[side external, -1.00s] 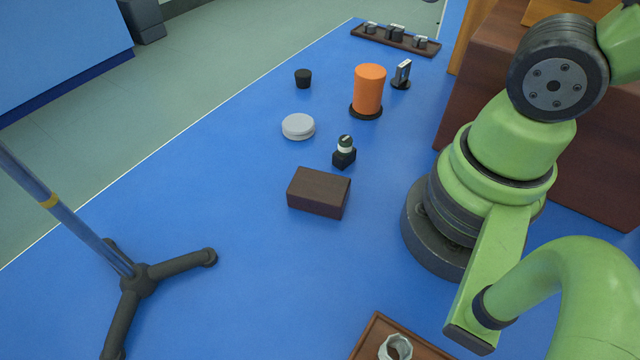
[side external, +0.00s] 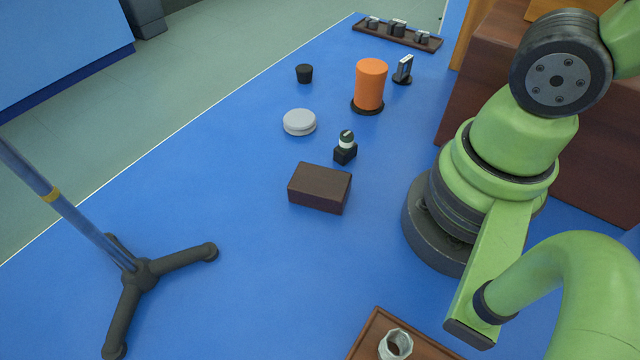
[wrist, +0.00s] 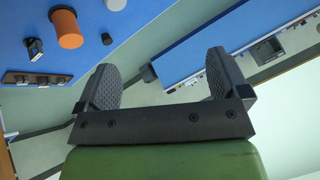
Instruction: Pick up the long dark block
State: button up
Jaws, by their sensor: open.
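The long dark block (side external: 319,188) is a dark brown box lying flat on the blue surface, near the middle of the side view. I do not see it in the wrist view. My gripper (wrist: 162,68) shows in the wrist view with its two dark ridged pads wide apart and nothing between them. The gripper is outside the side view, so its distance from the block cannot be told.
Near the block stand a small black-based part (side external: 345,150), a white disc (side external: 299,122), an orange cylinder (side external: 370,84), a black cap (side external: 304,73) and an upright plate (side external: 403,69). A stand foot (side external: 146,274) is at left, a brown tray (side external: 368,338) in front.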

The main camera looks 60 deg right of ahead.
jog(key=w+a+f+n+g, duration=0.1)
jog(key=w+f+n+g, duration=0.1)
jog(key=w+f+g, duration=0.3)
jog(key=n+g+h, duration=0.1)
jog(key=n+g, duration=0.1)
jog(key=g, duration=0.1)
send_over(318, 179)
jog(key=w+d, duration=0.1)
jog(key=w, duration=0.2)
notch_tip(318, 179, down, 5)
jog(key=f+n+g, duration=0.1)
jog(key=f, duration=0.2)
jog(key=a+f+n+g+h, duration=0.1)
jog(key=f, duration=0.2)
jog(key=f+g, duration=0.1)
jog(key=f, duration=0.2)
jog(key=shift+w+a+f+n+h, duration=0.2)
jog(key=shift+a+f+n+h, duration=0.05)
jog(key=shift+f+n+h, duration=0.15)
jog(key=shift+g, duration=0.3)
jog(key=x, duration=0.5)
jog(key=shift+w+f, duration=0.1)
jog(key=shift+f, duration=0.2)
jog(key=shift+x, duration=3)
jog(key=shift+w, duration=0.1)
jog(key=c, duration=1)
jog(key=shift+c, duration=0.2)
